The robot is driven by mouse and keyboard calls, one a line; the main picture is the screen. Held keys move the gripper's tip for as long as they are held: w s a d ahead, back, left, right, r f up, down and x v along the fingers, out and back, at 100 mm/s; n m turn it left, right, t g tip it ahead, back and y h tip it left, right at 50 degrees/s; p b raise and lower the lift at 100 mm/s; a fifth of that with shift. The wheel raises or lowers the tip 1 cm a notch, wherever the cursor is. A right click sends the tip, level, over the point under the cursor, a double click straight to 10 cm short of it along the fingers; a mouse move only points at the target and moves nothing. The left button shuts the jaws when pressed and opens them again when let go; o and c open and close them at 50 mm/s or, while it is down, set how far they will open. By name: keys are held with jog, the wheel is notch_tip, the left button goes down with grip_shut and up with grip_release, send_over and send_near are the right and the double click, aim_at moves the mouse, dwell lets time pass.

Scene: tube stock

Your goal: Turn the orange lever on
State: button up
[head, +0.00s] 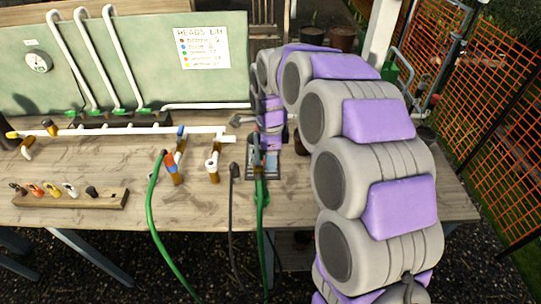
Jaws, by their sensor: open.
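A small orange part (170,160), which looks like the orange lever, sits on a brass-coloured tap on the wooden bench, left of centre. A blue part is just above it, and a green hose runs down beside it. The lever's exact angle is too small to tell. My gripper (264,150) is to the right of the tap, low over the bench at the end of my grey and purple arm. It is open and apart from the orange part. Its fingertips are small and partly lost against dark things behind.
A white pipe (150,131) crosses the bench behind the tap, and a white-topped fitting (212,165) stands between tap and gripper. A wooden block (70,198) with several coloured fittings lies at front left. Dark and green hoses hang over the front edge. A green board (150,60) stands behind.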

jog(key=shift+a, duration=0.25)
jog(key=shift+c, duration=1.3)
jog(key=shift+d, duration=0.25)
grip_shut()
jog(key=shift+r+p, duration=0.15)
jog(key=shift+p, duration=0.3)
jog(key=shift+w+n+p, duration=0.15)
jog(key=shift+n+p, duration=0.15)
jog(key=shift+n, duration=0.2)
jog(key=shift+a, duration=0.1)
jog(key=shift+o, duration=1.3)
grip_release()
